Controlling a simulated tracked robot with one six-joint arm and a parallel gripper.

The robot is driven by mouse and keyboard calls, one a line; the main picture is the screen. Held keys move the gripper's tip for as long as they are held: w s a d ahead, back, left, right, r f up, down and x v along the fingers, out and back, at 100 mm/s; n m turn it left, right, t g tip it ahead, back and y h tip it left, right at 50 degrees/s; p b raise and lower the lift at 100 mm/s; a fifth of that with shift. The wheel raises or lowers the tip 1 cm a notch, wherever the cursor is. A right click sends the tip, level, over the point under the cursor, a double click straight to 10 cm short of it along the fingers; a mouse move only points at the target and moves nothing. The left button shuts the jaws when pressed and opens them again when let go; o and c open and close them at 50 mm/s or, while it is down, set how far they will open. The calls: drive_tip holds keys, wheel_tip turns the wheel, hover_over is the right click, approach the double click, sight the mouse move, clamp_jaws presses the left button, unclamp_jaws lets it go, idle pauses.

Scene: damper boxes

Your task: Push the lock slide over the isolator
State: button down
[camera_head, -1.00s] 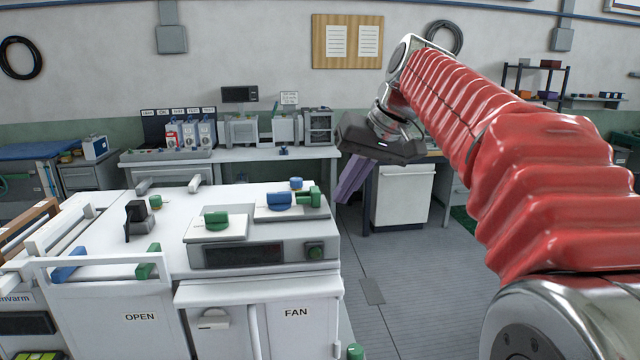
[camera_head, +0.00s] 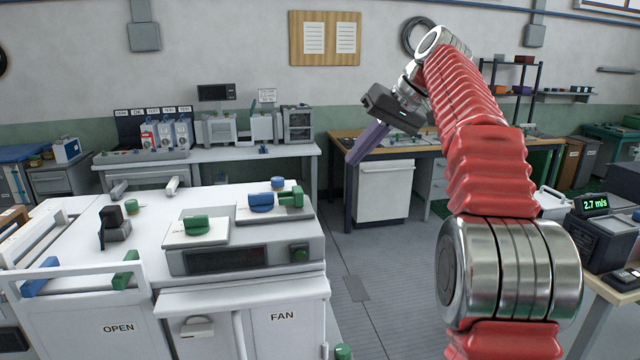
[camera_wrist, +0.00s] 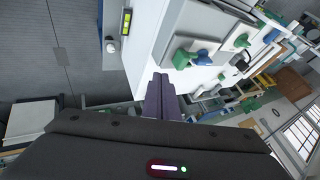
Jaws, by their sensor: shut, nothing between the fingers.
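The white cabinet (camera_head: 60,230) has a black turn handle (camera_head: 113,230) on its top, which may be the isolator. A green knob (camera_head: 196,225) and a blue knob (camera_head: 261,202) sit on pale plates to its right. I cannot tell which part is the lock slide. My gripper (camera_head: 352,160) has purple fingers, shut and empty. It hangs in the air right of the cabinet, touching nothing. In the wrist view my fingers (camera_wrist: 160,82) point toward the white cabinet, with a green knob (camera_wrist: 183,58) and a blue knob (camera_wrist: 203,57) beyond.
A white handrail (camera_head: 70,280) with blue and green blocks near it runs along the cabinet's front left. A wooden bench (camera_head: 345,134) and a white bench (camera_head: 245,152) stand behind. A black unit reading 2.7 m/s (camera_head: 592,205) is at right. Grey floor (camera_head: 385,290) is clear between.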

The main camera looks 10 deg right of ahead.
sight(290, 197)
drive_tip(key=shift+a+f, duration=0.1)
drive_tip(key=w+a+f, duration=0.3)
drive_tip(key=a+f, duration=0.4)
drive_tip(key=a, duration=0.1)
drive_tip(key=shift+w+a+f, duration=0.3)
drive_tip(key=shift+w+f, duration=0.1)
idle(0.6)
